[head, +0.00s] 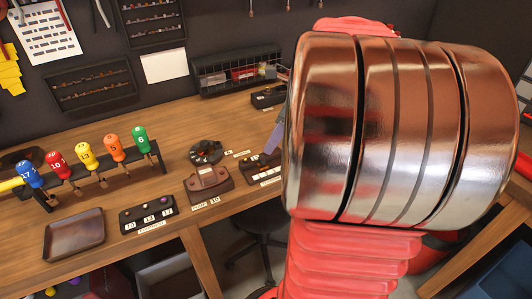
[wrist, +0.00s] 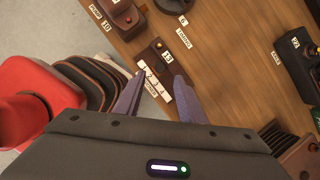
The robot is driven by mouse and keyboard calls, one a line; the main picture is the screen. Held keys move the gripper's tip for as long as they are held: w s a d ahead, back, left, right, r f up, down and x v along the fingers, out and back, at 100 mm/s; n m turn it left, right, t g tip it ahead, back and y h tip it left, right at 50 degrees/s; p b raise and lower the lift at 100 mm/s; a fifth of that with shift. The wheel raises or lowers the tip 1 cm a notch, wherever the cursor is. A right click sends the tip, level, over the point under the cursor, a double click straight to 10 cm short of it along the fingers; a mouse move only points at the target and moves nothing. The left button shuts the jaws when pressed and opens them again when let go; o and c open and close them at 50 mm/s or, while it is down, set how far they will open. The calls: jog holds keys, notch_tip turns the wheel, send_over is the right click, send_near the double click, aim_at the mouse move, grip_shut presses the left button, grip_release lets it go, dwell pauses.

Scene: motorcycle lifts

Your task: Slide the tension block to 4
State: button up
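The tension slider (wrist: 152,55) is a dark unit at the table's front edge, with a small button, a label 13 and a white strip marked 1 to 4. In the head view it (head: 256,164) sits right of the pump unit, partly covered by my arm. My gripper (wrist: 159,77) is open, with its two grey-purple fingers on either side of the numbered strip and nothing visible between them. I cannot make out the sliding block itself or which number it stands at. I cannot tell whether the fingers touch the unit.
The pump unit (wrist: 118,14) is left of the slider, and a round dial (wrist: 172,5) lies behind it. Another dark unit (wrist: 297,65) stands at the right. Coloured numbered handles (head: 113,148) and a tray (head: 74,234) are farther left. Bare wood (wrist: 225,70) lies right of the fingers.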

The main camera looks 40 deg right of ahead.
aim_at(263, 158)
jog(key=x, duration=0.7)
jog(key=shift+c, duration=0.6)
grip_shut()
